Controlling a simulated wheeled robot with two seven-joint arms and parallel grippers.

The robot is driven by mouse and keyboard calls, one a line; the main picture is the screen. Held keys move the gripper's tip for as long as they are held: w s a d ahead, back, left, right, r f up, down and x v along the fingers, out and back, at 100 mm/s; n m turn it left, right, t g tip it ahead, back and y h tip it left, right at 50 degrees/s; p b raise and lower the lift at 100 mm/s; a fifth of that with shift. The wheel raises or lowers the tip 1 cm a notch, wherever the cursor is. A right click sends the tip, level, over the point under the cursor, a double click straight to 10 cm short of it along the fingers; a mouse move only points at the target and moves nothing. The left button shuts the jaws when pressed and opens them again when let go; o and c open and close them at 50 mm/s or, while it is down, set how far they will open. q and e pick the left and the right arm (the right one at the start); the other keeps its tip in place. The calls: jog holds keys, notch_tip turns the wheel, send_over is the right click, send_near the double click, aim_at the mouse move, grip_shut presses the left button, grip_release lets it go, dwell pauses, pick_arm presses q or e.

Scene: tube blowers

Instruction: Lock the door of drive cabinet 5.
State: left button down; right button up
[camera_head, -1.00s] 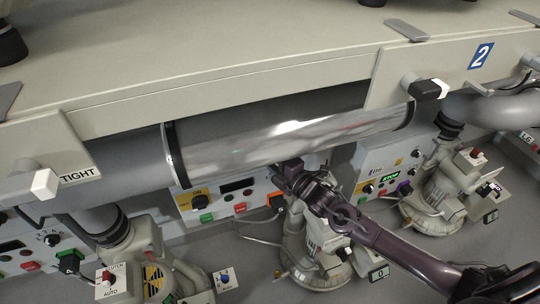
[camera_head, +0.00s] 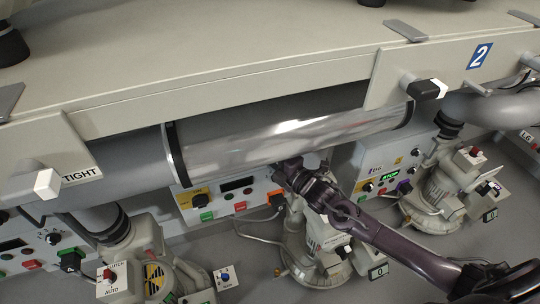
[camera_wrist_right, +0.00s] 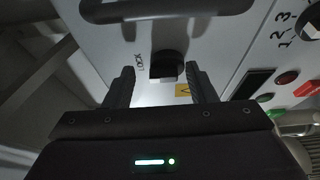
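In the right wrist view, a black lock knob (camera_wrist_right: 167,66) sits on a pale cabinet door (camera_wrist_right: 210,45), beside the word LOCK. My right gripper (camera_wrist_right: 162,88) is open, with one finger on each side of the knob's near end. Gaps show between the fingers and the knob, and nothing is held. In the head view, my right gripper (camera_head: 287,172) reaches in below the big clear tube, and the knob is hidden there. No cabinet number is readable in the wrist view. My left gripper is not in view.
A dark bar handle (camera_wrist_right: 165,10) crosses the door above the knob. A numbered selector (camera_wrist_right: 312,28) and a red button (camera_wrist_right: 287,77) are at the right. In the head view, the clear tube (camera_head: 290,140) hangs above my gripper, and a grey-white machine (camera_head: 318,245) stands below my forearm.

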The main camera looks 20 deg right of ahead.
jog(key=v, duration=0.7)
jog(key=shift+s+d, duration=0.15)
jog(key=shift+s, duration=0.2)
